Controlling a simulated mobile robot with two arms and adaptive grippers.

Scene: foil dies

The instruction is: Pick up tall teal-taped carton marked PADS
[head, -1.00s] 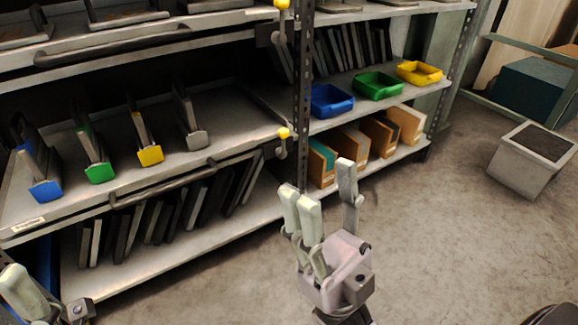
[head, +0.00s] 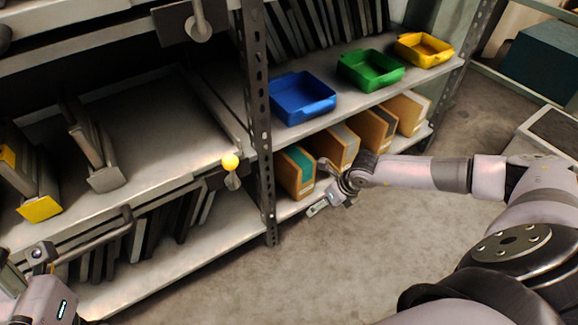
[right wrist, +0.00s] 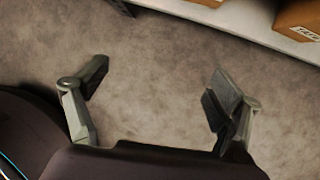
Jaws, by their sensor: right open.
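The teal-taped carton (head: 297,172) stands upright on the bottom shelf, at the left end of a row of cardboard cartons. Its marking cannot be read. My right gripper (head: 314,189) is just in front of the shelf, to the right of this carton and apart from it. In the right wrist view its fingers (right wrist: 158,88) are spread wide with only floor between them. My left gripper (head: 22,277) is at the lower left edge of the head view, partly cut off, its fingers not clear.
More cartons (head: 341,146) stand to the right of the teal one. Blue (head: 303,98), green (head: 370,70) and yellow (head: 424,50) bins sit on the shelf above. A perforated metal post (head: 258,120) rises just left of the carton. The floor in front is clear.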

